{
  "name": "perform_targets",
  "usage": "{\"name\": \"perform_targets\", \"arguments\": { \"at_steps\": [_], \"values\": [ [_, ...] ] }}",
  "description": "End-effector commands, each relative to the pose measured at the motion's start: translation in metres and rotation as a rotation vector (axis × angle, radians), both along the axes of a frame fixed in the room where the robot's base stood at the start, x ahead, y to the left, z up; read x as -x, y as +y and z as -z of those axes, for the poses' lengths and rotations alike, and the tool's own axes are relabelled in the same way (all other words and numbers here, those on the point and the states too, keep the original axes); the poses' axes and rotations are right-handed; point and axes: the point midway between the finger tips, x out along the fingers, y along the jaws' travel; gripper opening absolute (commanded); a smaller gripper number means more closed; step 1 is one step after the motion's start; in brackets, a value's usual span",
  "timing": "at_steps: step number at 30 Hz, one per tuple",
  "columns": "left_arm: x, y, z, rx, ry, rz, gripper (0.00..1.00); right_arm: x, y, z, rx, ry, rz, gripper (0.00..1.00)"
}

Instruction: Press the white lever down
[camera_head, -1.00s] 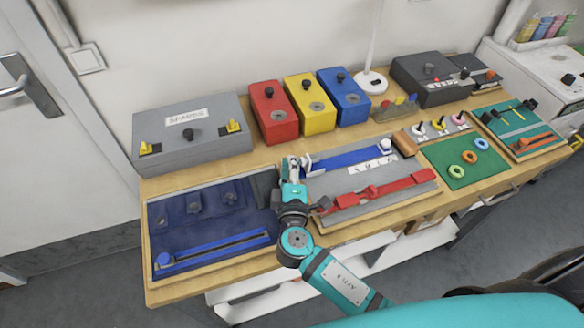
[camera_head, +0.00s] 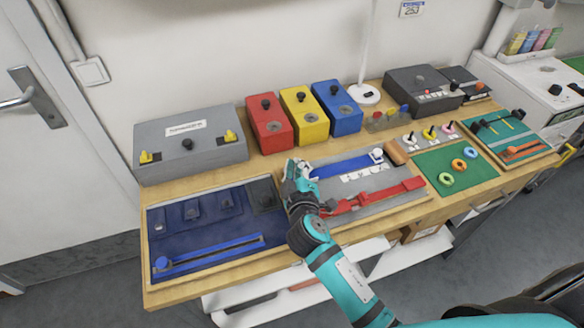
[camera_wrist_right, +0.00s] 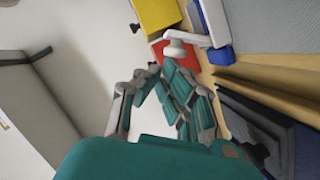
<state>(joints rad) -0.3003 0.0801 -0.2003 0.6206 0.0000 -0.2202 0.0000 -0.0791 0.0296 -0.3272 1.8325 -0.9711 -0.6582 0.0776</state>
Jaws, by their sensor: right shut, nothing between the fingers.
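A white lever (camera_wrist_right: 190,38) with a round knob shows at the top of the right wrist view, beside a blue bar. In the head view the blue bar (camera_head: 340,164) lies on the grey middle panel (camera_head: 385,203), and my gripper partly hides its left end. My right gripper (camera_head: 292,168) is above the left edge of that panel, shut and empty. In the wrist view its fingertips (camera_wrist_right: 152,70) are close to the white knob; whether they touch cannot be told. My left gripper is not in view.
Red (camera_head: 268,128), yellow (camera_head: 305,122) and blue (camera_head: 338,112) boxes stand behind the panel. A grey box (camera_head: 190,155) stands at the back left and a dark blue tray (camera_head: 215,220) at the front left. A green mat with rings (camera_head: 470,185) lies to the right.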

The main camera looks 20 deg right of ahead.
Motion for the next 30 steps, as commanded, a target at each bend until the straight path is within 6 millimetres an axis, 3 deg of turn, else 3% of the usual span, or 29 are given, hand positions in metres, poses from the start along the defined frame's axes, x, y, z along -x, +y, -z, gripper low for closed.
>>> {"name": "perform_targets", "arguments": {
  "at_steps": [22,30],
  "values": [
    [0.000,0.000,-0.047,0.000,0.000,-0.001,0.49,-0.001,-0.038,-0.001,-0.561,0.020,0.001,0.00],
    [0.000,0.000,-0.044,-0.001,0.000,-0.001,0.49,-0.001,-0.037,0.000,-0.552,0.019,0.000,0.00]
  ]
}}
